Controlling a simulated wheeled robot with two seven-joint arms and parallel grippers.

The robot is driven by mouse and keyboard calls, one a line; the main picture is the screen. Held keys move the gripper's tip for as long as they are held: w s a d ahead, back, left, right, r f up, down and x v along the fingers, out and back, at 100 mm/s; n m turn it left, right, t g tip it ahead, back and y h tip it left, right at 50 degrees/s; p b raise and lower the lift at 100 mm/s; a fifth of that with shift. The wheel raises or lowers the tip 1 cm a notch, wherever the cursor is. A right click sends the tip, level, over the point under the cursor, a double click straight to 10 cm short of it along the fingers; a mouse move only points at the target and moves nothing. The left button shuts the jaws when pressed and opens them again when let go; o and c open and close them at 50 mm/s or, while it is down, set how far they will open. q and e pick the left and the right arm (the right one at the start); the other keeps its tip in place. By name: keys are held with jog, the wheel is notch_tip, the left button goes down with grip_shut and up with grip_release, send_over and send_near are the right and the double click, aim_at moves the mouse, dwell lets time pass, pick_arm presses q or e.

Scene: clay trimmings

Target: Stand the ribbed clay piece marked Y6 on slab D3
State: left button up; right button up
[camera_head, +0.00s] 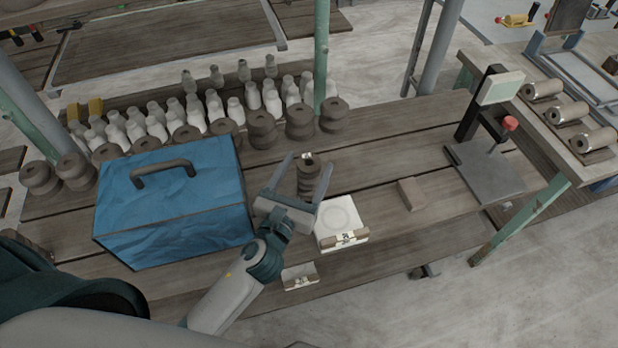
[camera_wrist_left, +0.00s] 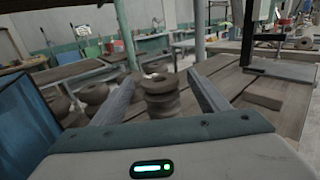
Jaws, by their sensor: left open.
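A dark brown ribbed clay piece (camera_head: 309,184) stands upright on the wooden table, with a small pale tag on its top too small to read. My left gripper (camera_head: 307,168) is open, its two fingers on either side of the piece. In the left wrist view the piece (camera_wrist_left: 161,97) shows between the spread fingers (camera_wrist_left: 160,88), with gaps on both sides. A white slab (camera_head: 338,217) with a faint ring on top lies just right of the piece, its front label not clearly legible. My right gripper is not in view.
A blue toolbox (camera_head: 170,205) stands close left of my left gripper. Dark ribbed pieces (camera_head: 262,130) and pale bottles line the back. A small labelled block (camera_head: 300,277) lies in front; a brown block (camera_head: 411,194) and a grey stand (camera_head: 487,172) are right, with bare table between.

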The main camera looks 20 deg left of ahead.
aim_at(314, 154)
pick_arm(q)
jog(key=w, duration=0.2)
jog(key=w+p, duration=0.1)
jog(key=w, duration=0.2)
jog(key=shift+w+d, duration=0.2)
jog(key=shift+w, duration=0.15)
jog(key=shift+r, duration=0.1)
grip_shut()
